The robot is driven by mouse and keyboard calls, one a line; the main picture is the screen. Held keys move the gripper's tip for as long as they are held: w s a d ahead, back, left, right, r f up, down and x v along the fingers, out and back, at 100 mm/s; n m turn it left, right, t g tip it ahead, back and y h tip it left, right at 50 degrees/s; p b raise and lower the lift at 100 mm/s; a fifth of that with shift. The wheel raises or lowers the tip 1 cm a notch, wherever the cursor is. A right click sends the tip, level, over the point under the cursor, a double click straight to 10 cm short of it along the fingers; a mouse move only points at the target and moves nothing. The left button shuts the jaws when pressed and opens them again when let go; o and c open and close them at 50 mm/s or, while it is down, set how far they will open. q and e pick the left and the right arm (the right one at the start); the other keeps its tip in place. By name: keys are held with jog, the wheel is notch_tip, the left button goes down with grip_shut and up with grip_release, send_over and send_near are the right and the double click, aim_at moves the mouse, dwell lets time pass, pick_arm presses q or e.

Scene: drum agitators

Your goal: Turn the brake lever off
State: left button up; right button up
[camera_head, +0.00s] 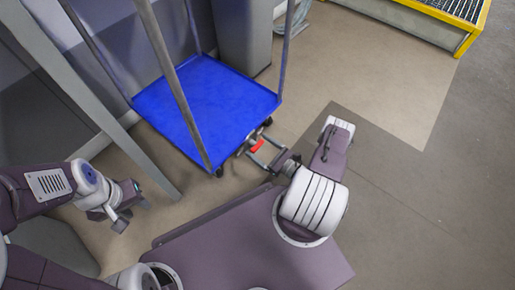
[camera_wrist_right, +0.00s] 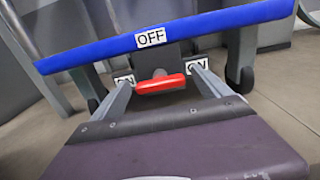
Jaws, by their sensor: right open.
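The brake lever (camera_head: 258,146) is a small red pedal at the near right edge of a blue platform cart (camera_head: 205,103). In the right wrist view the red lever (camera_wrist_right: 160,84) sits below the cart's blue rim (camera_wrist_right: 215,22), which carries an OFF label (camera_wrist_right: 150,38). ON labels (camera_wrist_right: 197,65) flank it lower down, partly hidden by my fingers. My right gripper (camera_head: 261,151) is open, with one finger on each side of the lever. I cannot tell whether either finger touches it. My left gripper (camera_head: 132,213) is apart from the cart, its fingers spread and empty.
The cart has upright grey poles (camera_head: 174,80) and dark casters (camera_wrist_right: 241,79). A grey column (camera_head: 244,35) stands behind it. A yellow-framed grating platform (camera_head: 462,42) is at the top right. The floor to the right is clear.

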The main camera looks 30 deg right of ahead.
jog(key=shift+w+a, duration=0.25)
jog(key=shift+w, duration=0.35)
jog(key=c, duration=1.4)
jog(key=shift+o, duration=0.2)
jog(key=m, duration=0.8)
jog(key=shift+d, duration=0.1)
jog(key=m, duration=0.5)
jog(key=shift+f, duration=0.1)
jog(key=shift+f+m, duration=0.1)
jog(key=shift+m, duration=2.3)
